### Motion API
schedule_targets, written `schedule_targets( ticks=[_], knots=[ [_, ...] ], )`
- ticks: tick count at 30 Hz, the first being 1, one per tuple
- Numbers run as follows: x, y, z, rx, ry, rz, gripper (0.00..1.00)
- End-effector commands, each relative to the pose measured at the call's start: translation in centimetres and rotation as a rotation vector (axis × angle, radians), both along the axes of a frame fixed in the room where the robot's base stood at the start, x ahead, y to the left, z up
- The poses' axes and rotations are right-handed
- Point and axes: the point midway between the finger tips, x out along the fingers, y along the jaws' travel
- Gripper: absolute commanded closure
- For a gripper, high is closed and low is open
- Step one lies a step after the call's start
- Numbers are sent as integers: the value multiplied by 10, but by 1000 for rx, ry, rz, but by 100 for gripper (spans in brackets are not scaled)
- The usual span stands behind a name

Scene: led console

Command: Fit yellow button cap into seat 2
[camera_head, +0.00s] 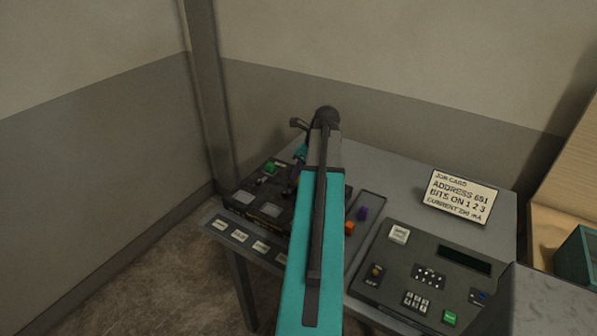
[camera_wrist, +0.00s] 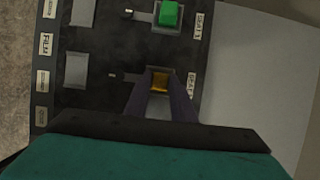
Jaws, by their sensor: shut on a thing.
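The yellow button cap (camera_wrist: 160,82) shows between the fingertips of my gripper (camera_wrist: 161,88) in the wrist view. My gripper is shut on it. The cap is at the square opening of seat 2 (camera_wrist: 149,70) on the dark panel (camera_wrist: 110,45). I cannot tell whether it is above the seat or down in it. A seat label (camera_wrist: 191,86), partly covered by a finger, lies just right of the opening. In the head view my arm hides most of the gripper and this seat, and the dark panel (camera_head: 236,211) shows to its left.
A green cap (camera_wrist: 168,14) sits in seat 1, close above; it also shows in the head view (camera_head: 270,167). A purple cap (camera_head: 362,213) and an orange cap (camera_head: 349,228) lie in a narrow tray right of my arm. A control box (camera_head: 385,262) and a job card (camera_head: 460,196) are farther right.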

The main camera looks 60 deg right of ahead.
Motion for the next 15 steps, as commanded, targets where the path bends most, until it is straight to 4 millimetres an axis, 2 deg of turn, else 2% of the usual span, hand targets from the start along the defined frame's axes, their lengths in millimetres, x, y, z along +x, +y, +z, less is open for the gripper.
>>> schedule_targets(
  ticks=[13, 14, 15],
  knots=[
    [0, 0, -2, 0, 0, 0, 99],
    [0, 0, -2, 0, 0, 0, 74],
    [0, 0, -2, 0, 0, 0, 67]
  ],
)
